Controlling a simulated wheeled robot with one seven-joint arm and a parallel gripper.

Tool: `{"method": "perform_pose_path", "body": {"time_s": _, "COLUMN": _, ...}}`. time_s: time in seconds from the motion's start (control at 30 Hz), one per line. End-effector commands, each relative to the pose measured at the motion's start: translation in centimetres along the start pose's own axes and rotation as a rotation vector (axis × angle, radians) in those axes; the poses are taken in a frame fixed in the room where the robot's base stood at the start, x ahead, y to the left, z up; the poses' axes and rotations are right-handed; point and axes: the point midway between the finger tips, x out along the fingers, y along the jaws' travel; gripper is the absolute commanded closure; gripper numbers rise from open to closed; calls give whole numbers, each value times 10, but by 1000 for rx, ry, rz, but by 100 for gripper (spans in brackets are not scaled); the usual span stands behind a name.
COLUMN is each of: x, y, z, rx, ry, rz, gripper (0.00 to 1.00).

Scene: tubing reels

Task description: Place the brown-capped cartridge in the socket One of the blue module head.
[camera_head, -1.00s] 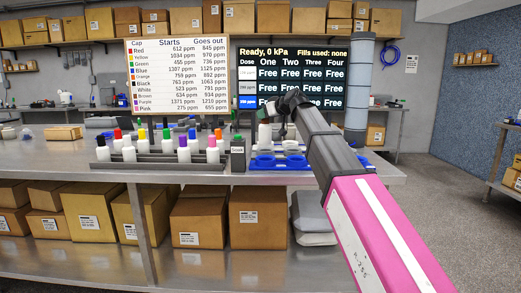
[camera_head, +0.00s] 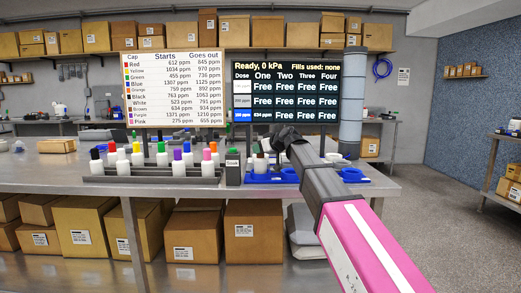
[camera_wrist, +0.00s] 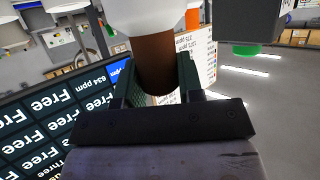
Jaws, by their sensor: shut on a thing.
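My gripper (camera_wrist: 156,75) is shut on the brown cap (camera_wrist: 156,60) of the white cartridge (camera_wrist: 145,14) in the wrist view. In the head view my gripper (camera_head: 284,139) is over the left end of the blue module head (camera_head: 262,180), with a white and brown shape below it, partly hidden by my arm. The screen (camera_head: 286,92) reads "634 ppm" under One in the blue row; the other cells read Free. The cartridge's lower end and the socket are hidden, so I cannot tell how deep it sits.
A dark rack (camera_head: 150,174) of white cartridges with coloured caps stands left of the module. A chart board (camera_head: 172,90) stands behind.

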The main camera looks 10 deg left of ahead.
Motion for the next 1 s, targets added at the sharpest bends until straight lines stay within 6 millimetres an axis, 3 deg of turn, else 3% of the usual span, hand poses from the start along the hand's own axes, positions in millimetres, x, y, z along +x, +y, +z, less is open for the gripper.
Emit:
{"method": "perform_pose_path", "body": {"time_s": 0.03, "x": 0, "y": 0, "z": 1, "rx": 0, "ry": 0, "rz": 0, "gripper": 100}}
{"method": "perform_pose_path", "body": {"time_s": 0.07, "x": 1, "y": 0, "z": 2, "rx": 0, "ry": 0, "rz": 0, "gripper": 59}}
{"method": "perform_pose_path", "body": {"time_s": 0.1, "x": 0, "y": 0, "z": 1, "rx": 0, "ry": 0, "rz": 0, "gripper": 46}}
{"method": "perform_pose_path", "body": {"time_s": 0.13, "x": 0, "y": 0, "z": 1, "rx": 0, "ry": 0, "rz": 0, "gripper": 40}}
{"method": "perform_pose_path", "body": {"time_s": 0.53, "x": -6, "y": 0, "z": -1, "rx": 0, "ry": 1, "rz": 1, "gripper": 40}}
{"method": "perform_pose_path", "body": {"time_s": 1.0, "x": -92, "y": -1, "z": 0, "rx": 0, "ry": 1, "rz": 1, "gripper": 40}}
